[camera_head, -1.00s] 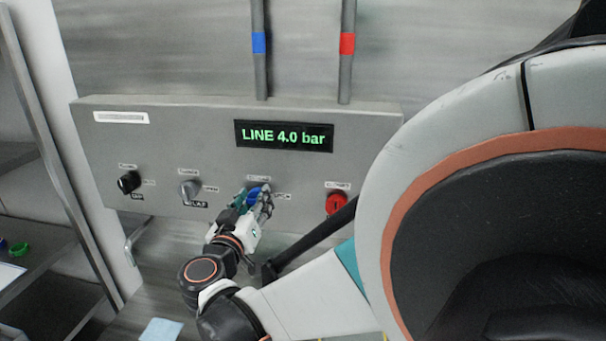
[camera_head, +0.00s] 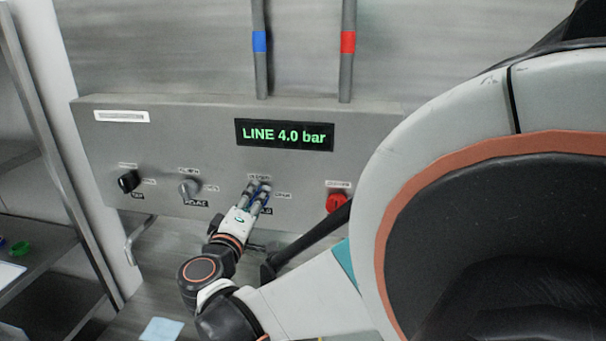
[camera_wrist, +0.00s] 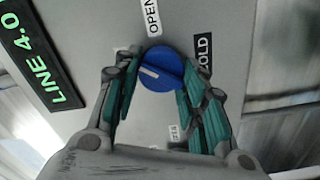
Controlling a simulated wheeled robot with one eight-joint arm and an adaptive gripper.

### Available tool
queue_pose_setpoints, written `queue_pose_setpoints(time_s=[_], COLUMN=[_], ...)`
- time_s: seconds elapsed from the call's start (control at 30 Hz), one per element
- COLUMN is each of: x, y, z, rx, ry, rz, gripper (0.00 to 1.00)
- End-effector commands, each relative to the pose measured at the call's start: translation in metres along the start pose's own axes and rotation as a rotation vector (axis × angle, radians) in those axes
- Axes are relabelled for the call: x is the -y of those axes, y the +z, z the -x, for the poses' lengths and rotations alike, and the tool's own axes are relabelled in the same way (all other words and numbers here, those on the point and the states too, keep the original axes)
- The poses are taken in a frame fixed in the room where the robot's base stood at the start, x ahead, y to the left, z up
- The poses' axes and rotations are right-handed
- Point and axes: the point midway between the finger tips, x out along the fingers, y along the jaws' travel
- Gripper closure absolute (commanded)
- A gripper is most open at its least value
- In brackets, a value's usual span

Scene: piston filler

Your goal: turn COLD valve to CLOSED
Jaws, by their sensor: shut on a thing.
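The blue COLD knob (camera_wrist: 163,68) sits on the grey panel, with a white line that points left in the wrist view, toward a small label (camera_wrist: 120,49) mostly hidden by a finger. The OPEN label (camera_wrist: 153,17) is above the knob and the COLD label (camera_wrist: 203,52) to its right. My gripper (camera_wrist: 155,82) is shut on the knob, with a teal-padded finger on each side. In the head view my gripper (camera_head: 259,188) covers the knob almost entirely.
The panel (camera_head: 200,140) also carries a black knob (camera_head: 128,181), a grey knob (camera_head: 188,189) and a red knob (camera_head: 336,202) to the right of my gripper. The display (camera_head: 285,135) reads LINE 4.0 bar. A shelf (camera_head: 35,260) stands at the left.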

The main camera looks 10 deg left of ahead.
Motion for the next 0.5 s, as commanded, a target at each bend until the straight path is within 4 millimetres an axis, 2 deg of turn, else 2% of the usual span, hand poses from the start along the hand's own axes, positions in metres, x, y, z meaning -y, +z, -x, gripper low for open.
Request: queue_pose_setpoints(time_s=[0.5], x=[0.0033], y=[0.0], z=[0.0006], rx=[-0.002], ry=[-0.001], rz=[0.46], gripper=[0.86])
